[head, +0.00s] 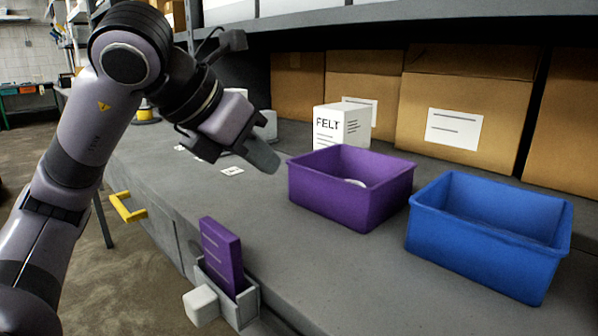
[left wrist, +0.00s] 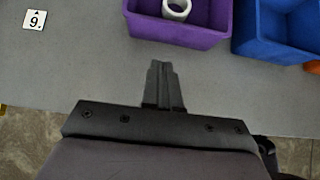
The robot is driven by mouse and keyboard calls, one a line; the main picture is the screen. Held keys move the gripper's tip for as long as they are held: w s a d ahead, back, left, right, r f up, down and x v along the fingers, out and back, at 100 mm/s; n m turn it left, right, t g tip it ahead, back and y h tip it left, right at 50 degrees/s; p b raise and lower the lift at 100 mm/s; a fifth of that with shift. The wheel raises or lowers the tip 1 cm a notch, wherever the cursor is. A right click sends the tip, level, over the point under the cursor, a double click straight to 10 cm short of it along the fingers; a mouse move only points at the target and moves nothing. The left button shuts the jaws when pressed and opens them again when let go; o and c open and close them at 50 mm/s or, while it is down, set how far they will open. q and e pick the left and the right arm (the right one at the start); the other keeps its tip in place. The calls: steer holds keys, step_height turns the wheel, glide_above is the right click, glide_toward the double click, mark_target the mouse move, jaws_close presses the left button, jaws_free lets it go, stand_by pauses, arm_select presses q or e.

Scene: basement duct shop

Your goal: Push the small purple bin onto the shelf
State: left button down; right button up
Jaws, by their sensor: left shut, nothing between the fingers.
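The small purple bin (head: 352,204) stands upright on the grey shelf top, left of a blue bin. A white ring-shaped item shows inside it in both views. In the left wrist view the purple bin (left wrist: 178,33) is at the top, just beyond my fingertips. My left gripper (head: 264,157) is shut and empty, to the left of the purple bin in the head view, with a small gap between them. In the left wrist view the shut fingers (left wrist: 163,72) point toward the bin's near side. The grey shelf (head: 205,192) runs along under the bins. My right gripper is not in view.
The blue bin (head: 483,240) sits close to the right of the purple bin. A white FELT box (head: 342,127) and cardboard boxes (head: 452,107) stand behind. A holder with a purple booklet (head: 221,257) is at the front edge. A small numbered card (left wrist: 35,19) lies flat on the surface.

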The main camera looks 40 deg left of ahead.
mark_target(312, 177)
arm_select(q)
steer(key=x, duration=0.4)
steer(key=shift+f+b, duration=0.15)
steer(key=shift+b, duration=0.25)
steer(key=w, duration=0.3)
steer(key=shift+w+d+p, duration=0.15)
steer(key=shift+d+p, duration=0.05)
steer(key=shift+p, duration=0.15)
steer(key=shift+w, duration=0.35)
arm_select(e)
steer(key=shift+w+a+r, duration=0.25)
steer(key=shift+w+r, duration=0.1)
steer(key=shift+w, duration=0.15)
